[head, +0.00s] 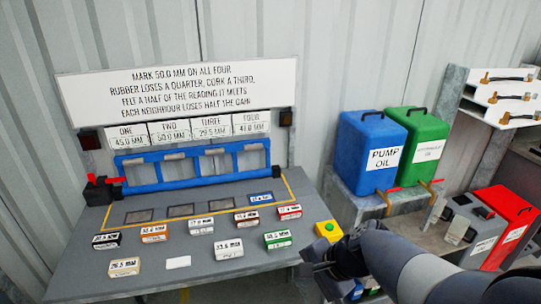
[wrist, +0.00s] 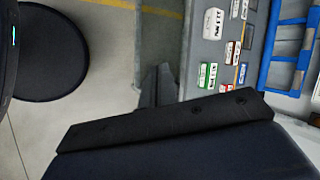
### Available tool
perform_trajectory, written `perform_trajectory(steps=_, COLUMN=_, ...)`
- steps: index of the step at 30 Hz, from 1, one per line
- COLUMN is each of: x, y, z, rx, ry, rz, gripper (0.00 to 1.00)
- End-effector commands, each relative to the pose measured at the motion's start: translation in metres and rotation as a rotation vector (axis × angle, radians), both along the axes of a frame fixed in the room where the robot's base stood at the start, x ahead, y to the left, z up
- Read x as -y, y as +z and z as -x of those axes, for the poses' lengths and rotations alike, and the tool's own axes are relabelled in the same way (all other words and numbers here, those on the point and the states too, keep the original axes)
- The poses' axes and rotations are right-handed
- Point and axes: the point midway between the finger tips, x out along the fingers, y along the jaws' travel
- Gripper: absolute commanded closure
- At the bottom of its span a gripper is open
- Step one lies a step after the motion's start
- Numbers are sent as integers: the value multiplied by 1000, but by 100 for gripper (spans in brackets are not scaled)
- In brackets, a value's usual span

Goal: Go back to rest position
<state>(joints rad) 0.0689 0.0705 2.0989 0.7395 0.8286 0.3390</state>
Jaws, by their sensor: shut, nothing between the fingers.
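My gripper (head: 307,262) is at the right edge of the grey workbench (head: 200,262) in the head view, just below the yellow button box (head: 329,230). My dark arm reaches in from the lower right. In the wrist view the fingers of my gripper (wrist: 157,82) are close together and empty, and they point toward the bench's side. Whether the gripper touches the bench cannot be told.
Labelled blocks, including a green one (head: 278,239) and a red one (head: 289,212), lie on the bench before the blue frame (head: 190,165). A blue pump oil can (head: 370,150) and a green can (head: 422,138) stand on a shelf at right. Open floor shows in the wrist view.

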Motion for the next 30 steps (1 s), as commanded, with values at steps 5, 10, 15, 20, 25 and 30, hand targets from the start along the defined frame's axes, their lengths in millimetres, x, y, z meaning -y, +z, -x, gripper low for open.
perform_trajectory(steps=5, x=0, y=5, z=-15, rx=21, ry=-42, rz=-24, gripper=100)
perform_trajectory(steps=10, x=0, y=7, z=-20, rx=29, ry=-55, rz=-32, gripper=100)
perform_trajectory(steps=15, x=0, y=7, z=-20, rx=29, ry=-55, rz=-32, gripper=100)
perform_trajectory(steps=20, x=0, y=9, z=-19, rx=32, ry=-54, rz=-31, gripper=100)
perform_trajectory(steps=25, x=1, y=20, z=-14, rx=60, ry=-44, rz=-25, gripper=100)
perform_trajectory(steps=30, x=2, y=37, z=-3, rx=107, ry=-29, rz=-12, gripper=100)
